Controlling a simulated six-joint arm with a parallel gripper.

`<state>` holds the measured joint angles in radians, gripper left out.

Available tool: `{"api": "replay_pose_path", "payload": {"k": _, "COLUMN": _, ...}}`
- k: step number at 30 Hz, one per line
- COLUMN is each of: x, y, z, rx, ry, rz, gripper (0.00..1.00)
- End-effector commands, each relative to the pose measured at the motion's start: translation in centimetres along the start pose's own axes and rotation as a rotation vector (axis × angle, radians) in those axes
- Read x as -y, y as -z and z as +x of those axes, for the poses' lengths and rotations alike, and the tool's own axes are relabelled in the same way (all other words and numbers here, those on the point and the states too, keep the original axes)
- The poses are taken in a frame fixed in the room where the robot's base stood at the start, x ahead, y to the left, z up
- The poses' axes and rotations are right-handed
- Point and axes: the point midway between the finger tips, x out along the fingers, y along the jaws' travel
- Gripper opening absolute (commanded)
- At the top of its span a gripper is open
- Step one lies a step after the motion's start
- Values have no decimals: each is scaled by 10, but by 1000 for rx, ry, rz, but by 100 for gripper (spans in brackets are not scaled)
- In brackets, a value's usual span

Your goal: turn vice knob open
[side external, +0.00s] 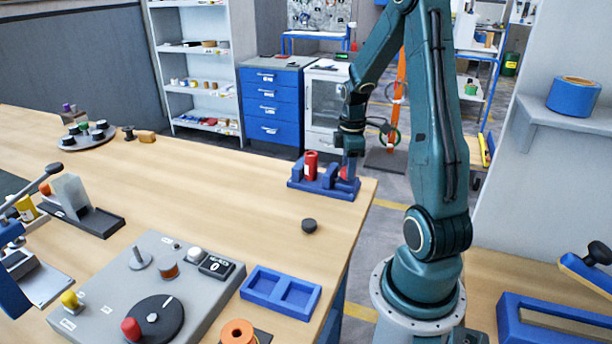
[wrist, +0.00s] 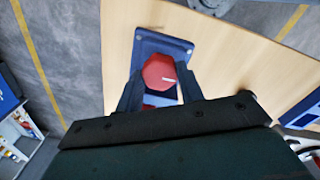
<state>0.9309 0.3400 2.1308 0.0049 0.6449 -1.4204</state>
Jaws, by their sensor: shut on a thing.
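The blue vice (side external: 321,186) stands at the far right corner of the wooden bench, with a red cylinder (side external: 311,164) upright on its left part. My gripper (side external: 350,160) reaches down over the vice's right end. In the wrist view, my gripper (wrist: 160,90) has its two dark fingers on either side of a red faceted knob (wrist: 159,72) with a white mark, and is shut on it. The blue vice base (wrist: 160,42) shows behind the knob.
A small dark round piece (side external: 309,225) lies on the bench in front of the vice. A blue two-compartment tray (side external: 281,292) and a grey station with a dial (side external: 152,318) are nearer. The bench (side external: 225,190) left of the vice is clear.

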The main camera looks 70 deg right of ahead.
Motion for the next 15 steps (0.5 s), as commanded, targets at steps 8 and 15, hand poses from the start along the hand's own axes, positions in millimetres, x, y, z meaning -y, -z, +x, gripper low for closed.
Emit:
{"api": "replay_pose_path", "payload": {"k": 8, "x": 0, "y": 0, "z": 0, "rx": 0, "ry": -1, "rz": 0, "gripper": 59}}
{"api": "replay_pose_path", "payload": {"k": 15, "x": 0, "y": 0, "z": -2, "rx": 0, "ry": -1, "rz": 0, "gripper": 59}}
